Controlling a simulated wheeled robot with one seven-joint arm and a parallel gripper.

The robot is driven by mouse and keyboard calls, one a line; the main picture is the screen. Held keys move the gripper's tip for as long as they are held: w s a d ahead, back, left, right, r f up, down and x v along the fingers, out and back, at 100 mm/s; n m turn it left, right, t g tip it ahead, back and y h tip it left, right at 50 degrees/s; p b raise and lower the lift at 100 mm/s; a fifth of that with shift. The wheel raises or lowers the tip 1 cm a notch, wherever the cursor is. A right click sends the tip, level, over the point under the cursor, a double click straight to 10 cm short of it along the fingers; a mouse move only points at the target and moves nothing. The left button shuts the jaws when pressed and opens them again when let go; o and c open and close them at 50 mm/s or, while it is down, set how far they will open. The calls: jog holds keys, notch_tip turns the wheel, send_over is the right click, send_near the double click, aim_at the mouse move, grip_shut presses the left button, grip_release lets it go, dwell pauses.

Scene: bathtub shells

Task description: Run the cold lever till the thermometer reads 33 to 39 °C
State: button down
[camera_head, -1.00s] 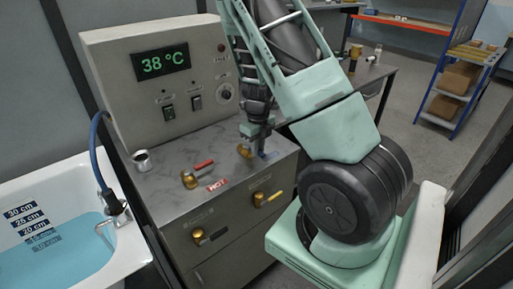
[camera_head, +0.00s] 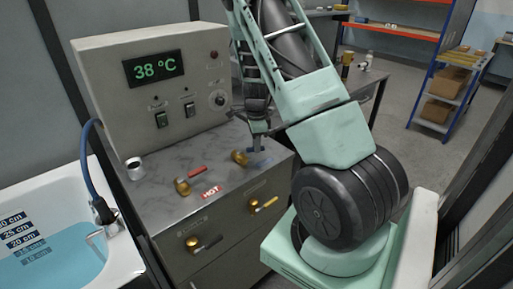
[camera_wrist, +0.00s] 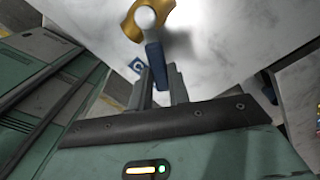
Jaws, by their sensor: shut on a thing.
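The thermometer display (camera_head: 153,67) on the grey panel reads 38 °C in green. The cold lever has a brass body (camera_head: 239,158) on the metal counter. In the wrist view its blue handle (camera_wrist: 155,55) reaches down from the brass body (camera_wrist: 148,18) to between my fingertips. My gripper (camera_head: 256,147) is shut on this handle; it also shows in the wrist view (camera_wrist: 160,78). The tub (camera_head: 130,262) holds blue water (camera_head: 60,265).
Two brass valves stand on the cabinet front, one with a yellow handle (camera_head: 265,205) and one with a dark handle (camera_head: 205,245). A small white cup-like object (camera_head: 134,166) stands on the counter. A blue hose (camera_head: 87,170) runs to the tub's spout. Shelving (camera_head: 450,90) stands at the back right.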

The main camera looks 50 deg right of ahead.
jog(key=n, duration=0.1)
jog(key=w+d+n, duration=0.1)
jog(key=n, duration=0.1)
jog(key=shift+w+d+b, duration=0.1)
jog(key=shift+w+b, duration=0.15)
jog(key=shift+b, duration=0.1)
jog(key=shift+w+d+n, duration=0.1)
jog(key=shift+w+n, duration=0.2)
jog(key=shift+n, duration=0.4)
jog(key=shift+w+d+n, duration=0.1)
jog(key=shift+w+n, duration=0.2)
jog(key=shift+n, duration=0.4)
jog(key=shift+w, duration=0.1)
jog(key=c, duration=1.3)
grip_release()
jog(key=shift+r, duration=0.1)
notch_tip(320, 180, up, 17)
jog(key=shift+r+b, duration=0.1)
jog(key=shift+b, duration=1.1)
